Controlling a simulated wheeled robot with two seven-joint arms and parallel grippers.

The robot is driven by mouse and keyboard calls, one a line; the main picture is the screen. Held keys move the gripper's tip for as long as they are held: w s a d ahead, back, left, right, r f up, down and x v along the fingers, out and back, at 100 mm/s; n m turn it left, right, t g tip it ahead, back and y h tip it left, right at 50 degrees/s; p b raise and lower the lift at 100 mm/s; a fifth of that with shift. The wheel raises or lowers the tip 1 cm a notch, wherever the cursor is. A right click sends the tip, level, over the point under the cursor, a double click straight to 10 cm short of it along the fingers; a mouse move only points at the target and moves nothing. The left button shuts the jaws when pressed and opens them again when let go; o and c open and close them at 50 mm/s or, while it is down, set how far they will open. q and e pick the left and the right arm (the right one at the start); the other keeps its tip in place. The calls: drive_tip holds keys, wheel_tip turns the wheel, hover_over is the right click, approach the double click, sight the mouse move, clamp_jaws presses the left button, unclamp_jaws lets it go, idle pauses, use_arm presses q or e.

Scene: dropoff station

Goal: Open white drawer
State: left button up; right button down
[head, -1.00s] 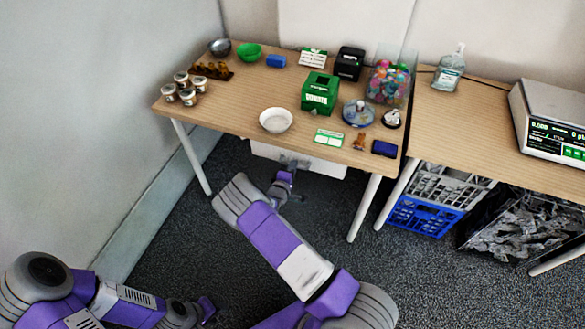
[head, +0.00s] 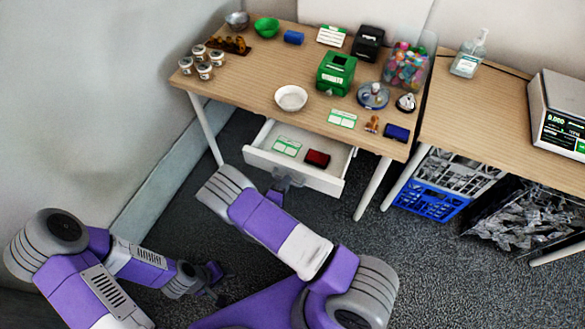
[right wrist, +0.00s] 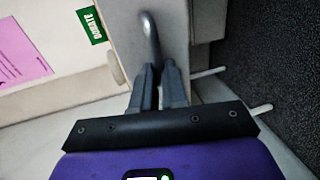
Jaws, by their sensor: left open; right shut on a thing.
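The white drawer (head: 322,182) under the left wooden table is pulled out, and its inside shows. A green-and-white card (head: 287,147) and a dark red item (head: 317,158) lie in it. My right gripper (head: 281,180) is at the drawer's front. In the right wrist view, its fingers (right wrist: 158,85) are shut on the curved metal handle (right wrist: 150,38) of the drawer. My left gripper (head: 216,282) is open and empty, low over the dark carpet, apart from the drawer.
The left table (head: 235,80) holds a white bowl (head: 291,97), a green donation box (head: 336,73) and several small items. Table legs (head: 372,188) flank the drawer. A blue crate (head: 432,200) stands at the right. Carpet in front of the drawer is partly clear.

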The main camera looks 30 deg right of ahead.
drive_tip(key=shift+f+v, duration=0.2)
drive_tip(key=shift+v, duration=0.75)
drive_tip(key=shift+f+v, duration=0.2)
drive_tip(key=shift+v, duration=0.75)
drive_tip(key=shift+s, duration=0.1)
drive_tip(key=c, duration=1.2)
unclamp_jaws()
drive_tip(key=p+v, duration=0.1)
drive_tip(key=v, duration=0.6)
drive_tip(key=shift+s+a+r, duration=0.1)
drive_tip(key=shift+s+a, duration=0.1)
drive_tip(key=shift+a, duration=0.05)
